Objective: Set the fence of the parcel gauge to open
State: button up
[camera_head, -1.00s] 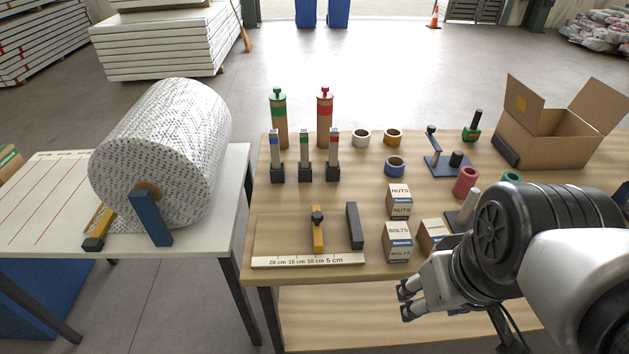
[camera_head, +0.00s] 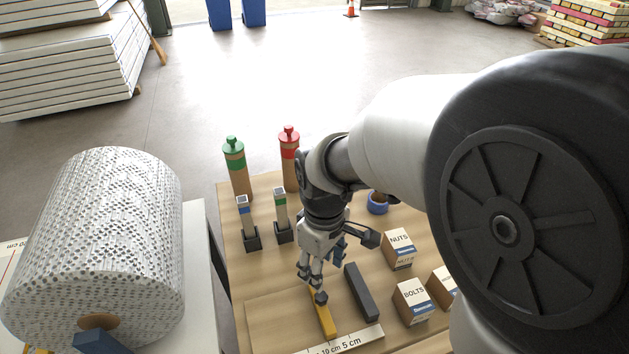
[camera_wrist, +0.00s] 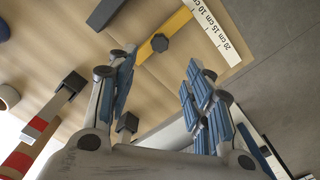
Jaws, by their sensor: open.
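The parcel gauge is a wooden board with a white scale strip (camera_head: 345,343) along its near edge. Its yellow fence bar (camera_head: 326,321) lies across the board near the 10 cm mark, with a dark knob (camera_head: 321,298) on top. A dark grey block (camera_head: 361,291) stands to its right, apart from it. My gripper (camera_head: 311,278) is open and empty, pointing down just above the fence's far part and knob. In the wrist view, the yellow bar (camera_wrist: 178,22) and knob (camera_wrist: 160,43) show beyond the spread fingers (camera_wrist: 163,80). The bar's far end is partly hidden.
NUTS (camera_head: 399,249) and BOLTS (camera_head: 413,301) boxes stand right of the gauge. Small posts (camera_head: 281,216) and green-topped (camera_head: 236,168) and red-topped (camera_head: 289,158) cylinders stand behind it. A large patterned roll (camera_head: 95,245) is on the left table. My arm hides much of the table's right side.

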aim_at(321, 295)
notch_tip(321, 295, down, 12)
jog(key=b, duration=0.3)
jog(key=shift+b, duration=0.4)
grip_shut()
dwell(0.4)
